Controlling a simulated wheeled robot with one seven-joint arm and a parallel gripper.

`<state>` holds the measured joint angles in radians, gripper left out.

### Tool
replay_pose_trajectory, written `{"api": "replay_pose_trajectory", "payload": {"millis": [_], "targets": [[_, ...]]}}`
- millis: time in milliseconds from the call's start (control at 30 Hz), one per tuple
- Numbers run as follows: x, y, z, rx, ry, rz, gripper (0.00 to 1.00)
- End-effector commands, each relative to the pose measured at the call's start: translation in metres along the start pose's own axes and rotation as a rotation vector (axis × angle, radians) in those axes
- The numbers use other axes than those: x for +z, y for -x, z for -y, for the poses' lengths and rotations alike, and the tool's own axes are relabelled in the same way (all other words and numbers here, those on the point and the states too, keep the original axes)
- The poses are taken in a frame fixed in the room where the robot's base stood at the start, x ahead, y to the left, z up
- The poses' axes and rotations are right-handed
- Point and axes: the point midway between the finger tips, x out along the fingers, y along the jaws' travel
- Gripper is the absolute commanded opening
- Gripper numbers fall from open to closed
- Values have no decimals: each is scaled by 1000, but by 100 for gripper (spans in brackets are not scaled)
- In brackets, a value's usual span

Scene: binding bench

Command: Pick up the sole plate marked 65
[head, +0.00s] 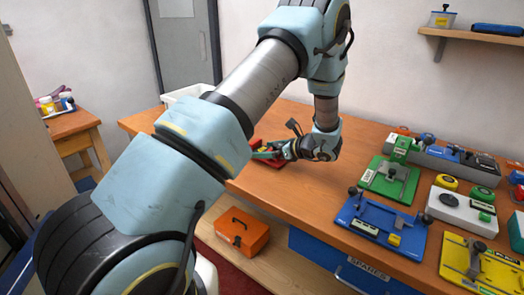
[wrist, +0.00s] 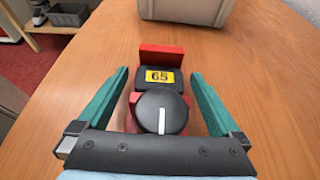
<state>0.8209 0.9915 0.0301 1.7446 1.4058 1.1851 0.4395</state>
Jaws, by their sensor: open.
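The sole plate marked 65 (wrist: 162,53) is red, with a raised red end, a black block bearing a yellow "65" label, and a round black knob with a white line. It lies on the wooden bench. My gripper (wrist: 160,76) is open, with one green finger on each side of the plate and gaps showing between. In the head view the red plate (head: 256,143) is partly hidden by my gripper (head: 267,154), low over the bench. The near part of the plate is hidden behind my gripper's body in the wrist view.
Green (head: 388,180), blue (head: 382,224) and yellow (head: 480,268) fixtures crowd the bench's right side. A pale bin (head: 187,93) stands at the far left edge. Bare wood (head: 300,190) lies between my gripper and the fixtures. An orange toolbox (head: 242,230) sits below the bench.

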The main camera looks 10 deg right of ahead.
Motion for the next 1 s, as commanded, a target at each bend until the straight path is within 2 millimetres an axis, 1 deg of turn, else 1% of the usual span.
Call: {"api": "replay_pose_trajectory", "payload": {"millis": [67, 800, 1000], "targets": [[0, 0, 0, 0, 0, 0, 100], [0, 0, 0, 0, 0, 0, 18], [0, 0, 0, 0, 0, 1, 17]]}}
